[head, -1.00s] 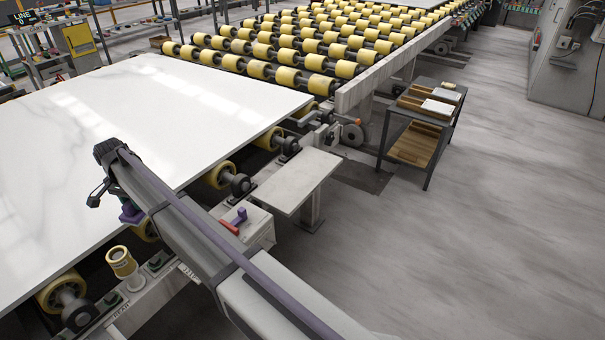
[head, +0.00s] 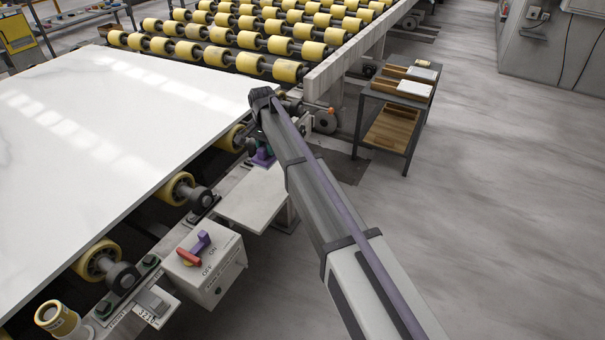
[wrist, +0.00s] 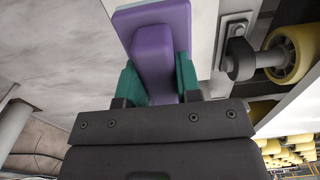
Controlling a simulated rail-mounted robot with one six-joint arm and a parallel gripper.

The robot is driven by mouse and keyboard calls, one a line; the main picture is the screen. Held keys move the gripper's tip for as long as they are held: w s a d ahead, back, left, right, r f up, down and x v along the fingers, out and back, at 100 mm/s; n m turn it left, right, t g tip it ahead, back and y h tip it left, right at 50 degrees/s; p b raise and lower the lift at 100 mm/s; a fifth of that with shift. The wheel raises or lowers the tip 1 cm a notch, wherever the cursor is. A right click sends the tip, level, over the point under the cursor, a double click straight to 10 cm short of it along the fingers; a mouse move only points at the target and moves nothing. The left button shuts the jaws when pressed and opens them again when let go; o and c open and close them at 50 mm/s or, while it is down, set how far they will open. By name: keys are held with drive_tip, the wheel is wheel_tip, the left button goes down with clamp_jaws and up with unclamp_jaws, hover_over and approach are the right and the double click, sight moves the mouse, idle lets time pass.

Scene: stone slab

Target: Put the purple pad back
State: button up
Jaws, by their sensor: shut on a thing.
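The purple pad (wrist: 153,50) is between the teal fingers of my gripper (wrist: 158,78) in the wrist view. Its wide end points away from the gripper and has a pale layer at its edge. In the head view the pad (head: 264,161) is a small purple patch below the end of my arm, partly hidden. My gripper (head: 262,152) is shut on it, near the slab's right corner and the far end of a pale flat shelf (head: 248,203). I cannot tell whether the pad touches the shelf.
A white slab (head: 110,120) lies on yellow rollers at left. A switch box (head: 208,268) with red and purple levers stands nearer. A cart (head: 412,120) with wooden trays is at right. The floor (head: 500,220) at right is clear.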

drive_tip(key=shift+w+d, duration=0.1)
drive_tip(key=shift+d, duration=0.15)
drive_tip(key=shift+a, duration=0.15)
wheel_tip(320, 180, down, 10)
drive_tip(key=b, duration=1)
drive_tip(key=shift+a+f+b, duration=0.1)
drive_tip(key=shift+f+b, duration=0.15)
drive_tip(key=shift+b, duration=0.05)
drive_tip(key=o, duration=0.8)
drive_tip(key=shift+r, duration=0.1)
drive_tip(key=shift+o, duration=0.2)
wheel_tip(320, 180, up, 13)
drive_tip(key=p, duration=1.3)
drive_tip(key=shift+f, duration=0.3)
